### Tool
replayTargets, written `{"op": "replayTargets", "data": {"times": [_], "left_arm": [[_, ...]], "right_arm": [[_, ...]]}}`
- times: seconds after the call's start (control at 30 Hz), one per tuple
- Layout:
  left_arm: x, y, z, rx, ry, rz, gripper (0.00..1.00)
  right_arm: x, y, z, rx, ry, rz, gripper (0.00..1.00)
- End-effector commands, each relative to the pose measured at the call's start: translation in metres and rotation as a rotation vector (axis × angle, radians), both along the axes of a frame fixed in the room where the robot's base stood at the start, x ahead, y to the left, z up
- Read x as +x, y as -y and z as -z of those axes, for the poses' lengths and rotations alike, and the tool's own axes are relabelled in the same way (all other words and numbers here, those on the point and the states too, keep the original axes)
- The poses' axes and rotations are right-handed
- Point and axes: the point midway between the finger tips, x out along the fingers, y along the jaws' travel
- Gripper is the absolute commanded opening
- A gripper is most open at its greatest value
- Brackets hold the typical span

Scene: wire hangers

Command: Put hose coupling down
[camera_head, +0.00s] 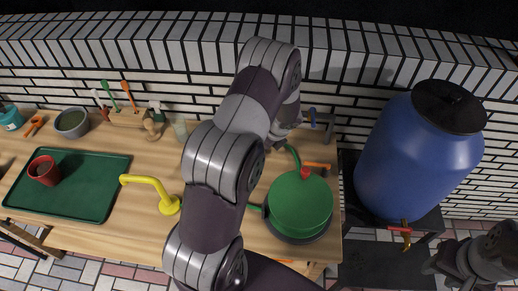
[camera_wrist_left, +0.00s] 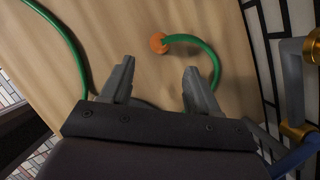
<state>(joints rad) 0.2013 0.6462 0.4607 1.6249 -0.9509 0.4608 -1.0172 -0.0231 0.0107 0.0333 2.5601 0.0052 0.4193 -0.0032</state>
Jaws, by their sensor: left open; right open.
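The orange hose coupling (camera_wrist_left: 158,43) lies on the wooden table at the end of a green hose (camera_wrist_left: 209,56) in the left wrist view. In the head view an orange piece (camera_head: 317,165) shows beside the green hose (camera_head: 293,155); I take it for the coupling. My left gripper (camera_wrist_left: 158,82) is open and empty, with the coupling beyond its fingertips and apart from them. In the head view my left arm hides part of the table, and the gripper's fingers are hard to make out. My right gripper (camera_head: 434,271) is open and empty at the lower right.
A round green object (camera_head: 300,208) sits near the table's right end. A blue barrel (camera_head: 418,160) with a brass tap (camera_head: 405,235) stands to the right. On the left are a green tray (camera_head: 85,195) with a red pot (camera_head: 44,170) and a yellow pipe-like object (camera_head: 152,188).

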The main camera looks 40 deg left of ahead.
Motion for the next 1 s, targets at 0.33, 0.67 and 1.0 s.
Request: {"op": "replayTargets", "data": {"times": [0.33, 0.67, 1.0], "left_arm": [[-0.061, 0.088, -0.102, -0.219, 0.258, -0.764, 0.61], [-0.157, 0.161, -0.155, -0.435, 0.376, -1.614, 0.61], [-0.159, 0.162, -0.155, -0.435, 0.374, -1.631, 0.61]], "right_arm": [[0.000, 0.000, 0.000, 0.000, 0.000, 0.000, 0.43], [0.000, 0.000, 0.000, 0.000, 0.000, 0.000, 0.43], [0.000, 0.000, 0.000, 0.000, 0.000, 0.000, 0.43]]}}
